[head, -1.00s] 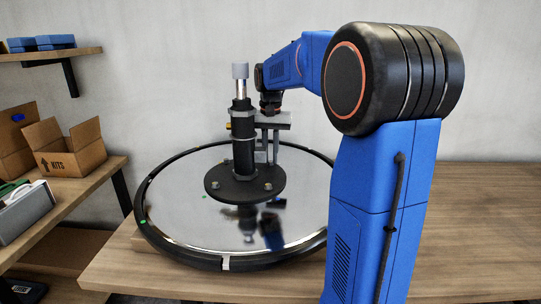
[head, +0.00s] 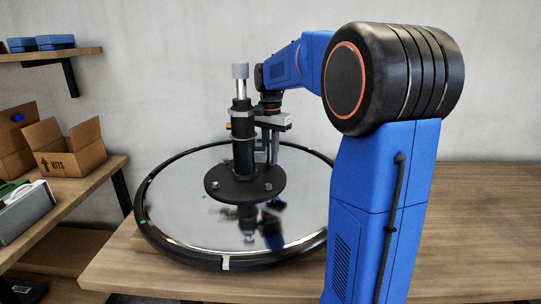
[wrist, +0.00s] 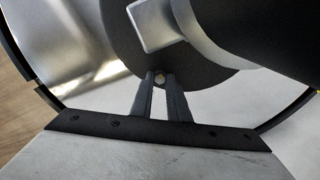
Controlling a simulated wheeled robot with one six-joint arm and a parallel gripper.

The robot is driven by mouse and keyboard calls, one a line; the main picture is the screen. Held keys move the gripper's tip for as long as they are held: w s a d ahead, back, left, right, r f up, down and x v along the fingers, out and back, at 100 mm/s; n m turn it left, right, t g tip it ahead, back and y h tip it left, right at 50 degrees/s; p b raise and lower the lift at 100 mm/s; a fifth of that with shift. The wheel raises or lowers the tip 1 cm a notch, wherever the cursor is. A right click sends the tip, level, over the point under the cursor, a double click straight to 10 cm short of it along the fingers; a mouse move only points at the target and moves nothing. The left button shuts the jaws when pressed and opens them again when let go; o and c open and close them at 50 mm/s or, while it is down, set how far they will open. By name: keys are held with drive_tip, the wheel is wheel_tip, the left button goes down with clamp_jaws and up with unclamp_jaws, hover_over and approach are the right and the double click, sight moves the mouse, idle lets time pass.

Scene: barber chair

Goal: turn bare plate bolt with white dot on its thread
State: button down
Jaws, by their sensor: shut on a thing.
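A round black plate (head: 243,192) at the foot of a black column (head: 242,145) lies on a glossy disc. Bolt heads show on its near side, one at front left (head: 214,185) and one at front right (head: 268,186). My gripper (wrist: 160,80) points down behind the column, at the plate's far edge. In the wrist view its two grey fingers are closed around a small bolt (wrist: 160,77). A pale, yellowish spot shows on it between the fingertips. The bolt's lower part is hidden by the fingers, and in the head view the column hides the grip.
The glossy disc has a thick black rim (head: 190,262) and lies on a wooden bench (head: 470,230). A silver rod with a grey cap (head: 240,71) rises above the column, close to my arm. Shelves with open boxes (head: 70,145) stand at left. The bench's right side is clear.

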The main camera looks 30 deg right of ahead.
sight(270, 162)
drive_tip(key=shift+r, duration=0.1)
drive_tip(key=c, duration=1.7)
unclamp_jaws()
wheel_tip(270, 162, up, 17)
drive_tip(key=shift+r, duration=0.15)
